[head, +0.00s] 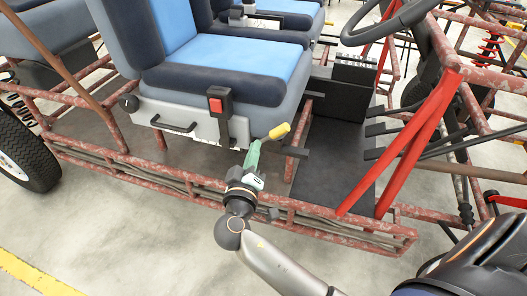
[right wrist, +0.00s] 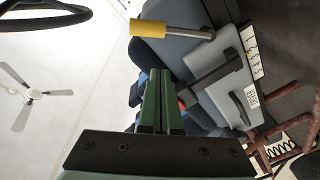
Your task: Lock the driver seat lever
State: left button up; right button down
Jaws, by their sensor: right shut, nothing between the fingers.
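The driver seat (head: 215,70) is blue with a grey base. Its lever has a yellow grip (head: 279,131) at the front right of the seat base, slanting up to the right. The yellow grip (right wrist: 172,29) also shows in the right wrist view, lying across the picture beyond the fingertips. My right gripper (head: 253,152), with green fingers, is just left of and below the grip. Its fingers (right wrist: 161,85) are together, with nothing between them. I cannot tell whether they touch the lever. My left gripper is not in view.
A red buckle (head: 216,104) and a black side handle (head: 174,125) are on the seat's side. A rusty red frame rail (head: 330,213) runs below my right arm. Red bars (head: 410,140) and a steering wheel (head: 390,22) stand to the right. The floor (head: 130,245) in front is clear.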

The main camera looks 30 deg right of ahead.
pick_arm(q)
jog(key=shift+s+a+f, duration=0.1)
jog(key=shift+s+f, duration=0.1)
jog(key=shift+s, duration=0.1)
pick_arm(e)
jog(key=shift+s+a+r+m+h, duration=0.2)
jog(key=shift+r+h, duration=0.15)
jog(key=shift+r, duration=0.25)
jog(key=shift+s+a+r+m+h, duration=0.1)
jog(key=shift+r+m+h, duration=0.1)
jog(key=shift+r+h, duration=0.25)
jog(key=shift+w+r, duration=0.1)
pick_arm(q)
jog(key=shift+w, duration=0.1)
pick_arm(e)
jog(key=shift+d, duration=0.1)
jog(key=r, duration=0.1)
send_over(270, 137)
jog(key=w+a, duration=0.1)
jog(key=w, duration=0.1)
jog(key=shift+a+r, duration=0.1)
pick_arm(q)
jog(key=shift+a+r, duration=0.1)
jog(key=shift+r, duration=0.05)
pick_arm(e)
jog(key=shift+s+d+f, duration=0.25)
jog(key=shift+s+f, duration=0.5)
jog(key=shift+s+d+f, duration=0.2)
jog(key=shift+s+f, duration=0.55)
